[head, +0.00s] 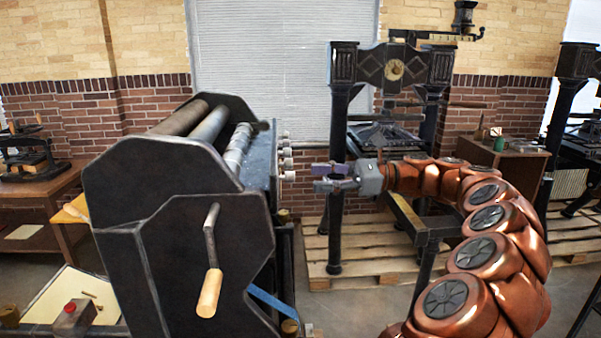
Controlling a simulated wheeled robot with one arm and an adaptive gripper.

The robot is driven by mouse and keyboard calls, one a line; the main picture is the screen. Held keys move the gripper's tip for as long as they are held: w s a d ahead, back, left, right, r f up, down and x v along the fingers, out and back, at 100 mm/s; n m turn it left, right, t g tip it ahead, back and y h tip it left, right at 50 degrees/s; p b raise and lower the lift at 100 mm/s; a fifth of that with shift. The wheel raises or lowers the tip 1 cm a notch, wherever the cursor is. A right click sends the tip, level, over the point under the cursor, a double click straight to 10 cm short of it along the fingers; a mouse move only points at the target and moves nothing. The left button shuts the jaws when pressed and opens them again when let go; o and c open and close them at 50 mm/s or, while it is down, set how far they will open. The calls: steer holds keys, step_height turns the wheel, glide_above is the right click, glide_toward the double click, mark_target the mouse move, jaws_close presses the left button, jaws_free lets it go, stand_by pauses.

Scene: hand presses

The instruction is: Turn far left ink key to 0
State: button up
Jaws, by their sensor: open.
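Several small pale ink keys (288,163) stick out in a row from the right-hand side of the dark press (140,185). The row runs away from me, with the nearest and lowest key (289,176) closest to my gripper. Their marks and settings are too small to read. My gripper (315,178) is open and empty. Its fingers point left toward the row, a short gap to the right of the nearest key. I cannot tell from this view which key is the far left one.
A crank with a wooden handle (209,293) projects from the near side of the press. A tall black hand press (337,150) stands on a pallet (370,272) behind my arm. A low wooden table (28,215) is at far left. Floor shows between the presses.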

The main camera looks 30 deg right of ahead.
mark_target(287, 177)
steer(key=shift+p+x, duration=0.95)
steer(key=shift+x, duration=2.25)
steer(key=shift+c, duration=0.2)
jaws_close()
